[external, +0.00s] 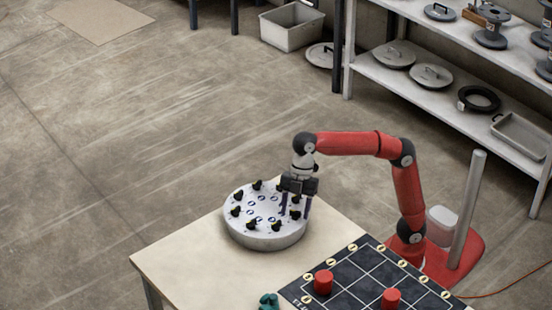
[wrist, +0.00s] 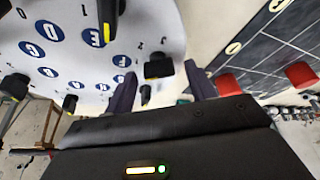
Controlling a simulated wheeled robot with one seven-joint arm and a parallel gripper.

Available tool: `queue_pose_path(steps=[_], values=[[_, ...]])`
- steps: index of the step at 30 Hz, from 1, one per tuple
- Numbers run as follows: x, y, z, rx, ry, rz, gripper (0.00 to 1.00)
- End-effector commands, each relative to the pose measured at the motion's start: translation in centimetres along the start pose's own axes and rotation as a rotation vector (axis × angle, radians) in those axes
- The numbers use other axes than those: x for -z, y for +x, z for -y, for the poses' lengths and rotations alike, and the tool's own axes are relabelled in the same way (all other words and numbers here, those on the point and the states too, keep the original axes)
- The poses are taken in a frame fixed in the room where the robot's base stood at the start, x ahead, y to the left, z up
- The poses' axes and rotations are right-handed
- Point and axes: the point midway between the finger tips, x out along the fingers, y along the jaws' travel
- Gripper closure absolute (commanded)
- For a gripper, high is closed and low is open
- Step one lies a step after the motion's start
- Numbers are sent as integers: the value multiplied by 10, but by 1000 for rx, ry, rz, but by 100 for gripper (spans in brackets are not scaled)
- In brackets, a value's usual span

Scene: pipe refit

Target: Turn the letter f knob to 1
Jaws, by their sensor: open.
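A round white knob panel (external: 262,236) stands on the table, with several black knobs around its rim and blue letter circles inside them. My gripper (external: 295,211) points down at the panel's right side. In the wrist view its two dark fingers are apart, and my gripper (wrist: 160,88) has a black knob (wrist: 158,67) with a yellow pointer between or just beyond the fingers. Contact cannot be told. The nearest blue letter circle (wrist: 122,61) is too small to read surely, so I cannot tell whether this is the letter f knob. Another knob (wrist: 107,17) is at the top.
A dark grid board (external: 345,280) with red cylinders (external: 323,281) lies on the table right of the panel. A teal object (external: 268,301) is at the table's front. The table (external: 185,260) is clear left of the panel. Shelves (external: 460,100) stand behind.

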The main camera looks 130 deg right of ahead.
Motion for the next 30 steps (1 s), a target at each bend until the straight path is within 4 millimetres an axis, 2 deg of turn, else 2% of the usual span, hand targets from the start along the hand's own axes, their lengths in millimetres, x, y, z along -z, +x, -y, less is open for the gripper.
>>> queue_pose_path(steps=[4,12,16,21,30], values=[[0,-10,-1,-1,0,-1,45],[0,-57,-1,-4,0,-2,45],[0,-70,-1,-1,1,-1,45],[0,-78,0,0,0,0,45],[0,-78,0,0,0,0,45]])
